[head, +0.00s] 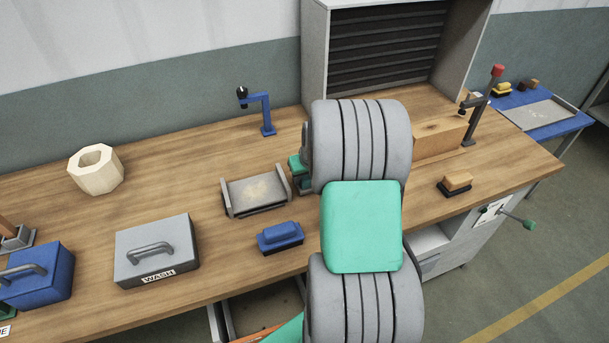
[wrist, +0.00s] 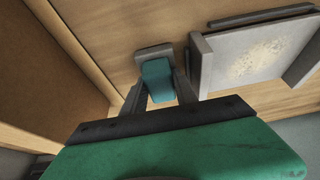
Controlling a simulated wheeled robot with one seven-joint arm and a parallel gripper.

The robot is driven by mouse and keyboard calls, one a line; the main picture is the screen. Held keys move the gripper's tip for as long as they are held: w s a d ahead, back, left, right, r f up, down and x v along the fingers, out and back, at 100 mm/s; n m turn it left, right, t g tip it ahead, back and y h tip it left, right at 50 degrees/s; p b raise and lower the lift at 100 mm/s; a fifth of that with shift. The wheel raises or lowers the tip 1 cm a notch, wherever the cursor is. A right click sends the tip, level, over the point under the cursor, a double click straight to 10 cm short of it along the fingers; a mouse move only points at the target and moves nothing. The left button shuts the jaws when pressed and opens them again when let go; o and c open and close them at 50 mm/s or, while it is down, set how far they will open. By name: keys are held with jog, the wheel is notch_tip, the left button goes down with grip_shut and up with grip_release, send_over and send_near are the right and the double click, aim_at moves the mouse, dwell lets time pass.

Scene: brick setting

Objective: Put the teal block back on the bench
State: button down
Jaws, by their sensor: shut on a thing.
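The teal block (wrist: 157,82) is between the two grey fingers of my gripper (wrist: 160,90) in the wrist view. My gripper is shut on it. A grey piece borders the far end of the block. The wooden bench (wrist: 112,38) lies beyond; I cannot tell whether the block touches it. In the head view, my arm hides most of my gripper, and I cannot make out the block there. My gripper is over the bench (head: 205,210), just right of a grey tray (head: 255,192), which also shows at the right of the wrist view (wrist: 255,58).
On the bench stand a blue brush (head: 280,237), a grey WASH box (head: 157,252), a blue box (head: 40,275), a pale hexagonal ring (head: 97,170), a blue stand (head: 266,115) and a wooden brush (head: 456,184). A slatted cabinet (head: 316,55) is behind. Bare wood lies left of the tray.

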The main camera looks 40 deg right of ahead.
jog(key=shift+f, duration=0.35)
jog(key=c, duration=1)
grip_release()
jog(key=shift+o, duration=0.2)
jog(key=shift+r, duration=0.4)
jog(key=a+b+v, duration=0.1)
jog(key=b+v, duration=0.1)
jog(key=v, duration=1)
jog(key=s+a+n, duration=0.1)
jog(key=s+a, duration=0.3)
jog(key=a, duration=0.3)
jog(key=s+a+r+n, duration=0.1)
jog(key=s+a, duration=0.2)
jog(key=a, duration=0.5)
jog(key=s+a+r+n+y, duration=0.1)
jog(key=s+a, duration=0.3)
jog(key=a, duration=0.4)
jog(key=shift+s, duration=0.3)
